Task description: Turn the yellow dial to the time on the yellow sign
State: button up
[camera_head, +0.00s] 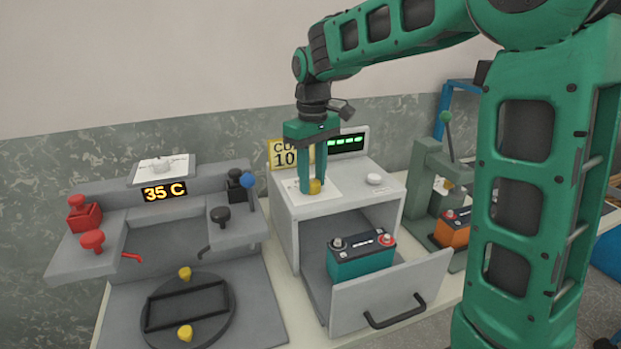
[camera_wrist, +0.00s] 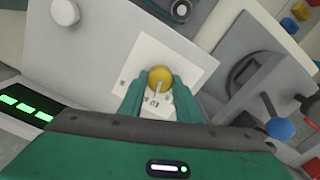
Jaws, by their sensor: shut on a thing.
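The yellow dial (camera_wrist: 160,78) sits on a white marked plate (camera_wrist: 150,52) on top of a grey cabinet. It also shows in the head view (camera_head: 315,187). My gripper (camera_head: 312,188) points down over the cabinet and is shut on the dial, one finger on each side; the fingers show in the wrist view (camera_wrist: 158,95). A pale pointer line is visible on the dial, but the scale marks are too small to read. The yellow sign (camera_head: 283,156) stands behind the gripper; it reads "CU..." and "10", and the gripper hides its right part.
The cabinet's drawer (camera_head: 390,292) is pulled out with a teal battery (camera_head: 360,257) in it. A green display (camera_head: 347,143) and a white knob (camera_head: 375,179) are near the dial. A grey station (camera_head: 160,230) reading "35 C" stands left, a green press (camera_head: 432,185) right.

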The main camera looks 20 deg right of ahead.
aim_at(312, 181)
jog(key=o, duration=1.1)
jog(key=shift+c, duration=0.2)
notch_tip(312, 181, up, 11)
jog(key=shift+w+f, duration=0.1)
